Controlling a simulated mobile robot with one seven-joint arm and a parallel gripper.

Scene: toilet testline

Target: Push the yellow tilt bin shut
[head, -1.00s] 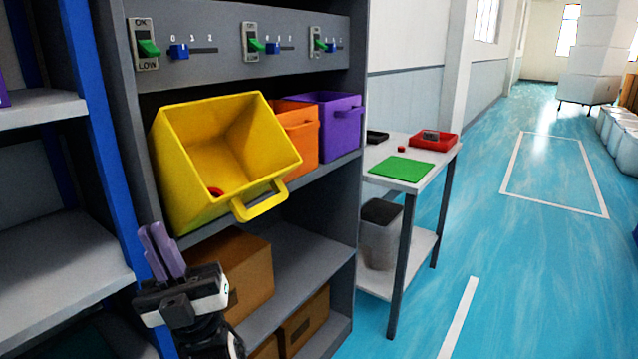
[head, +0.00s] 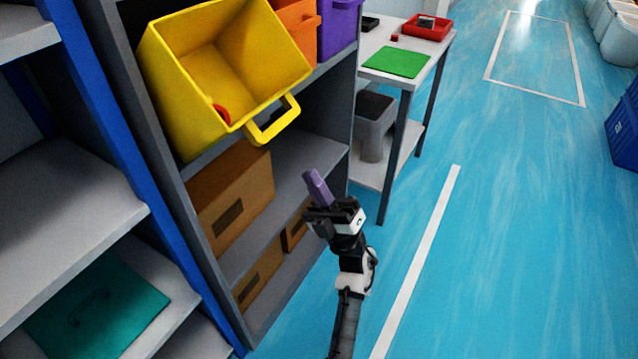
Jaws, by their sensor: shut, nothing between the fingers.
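The yellow tilt bin (head: 190,110) is tilted forward out of its shelf at the upper left, its open top facing me. Its handle (head: 273,122) sticks out at the front lower edge. A red item (head: 222,114) lies inside, partly hidden by the bin's wall. My gripper (head: 314,182) is shut and empty, its purple fingers pointing up and to the left. In the picture it is below and to the right of the handle, apart from it.
The orange bin (head: 299,22) and purple bin (head: 336,28) stand upright beside the yellow one. Brown boxes (head: 232,195) fill lower shelves. A side table (head: 437,42) holds a green mat (head: 397,62) and red tray (head: 428,24). The blue floor (head: 510,230) at right is open.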

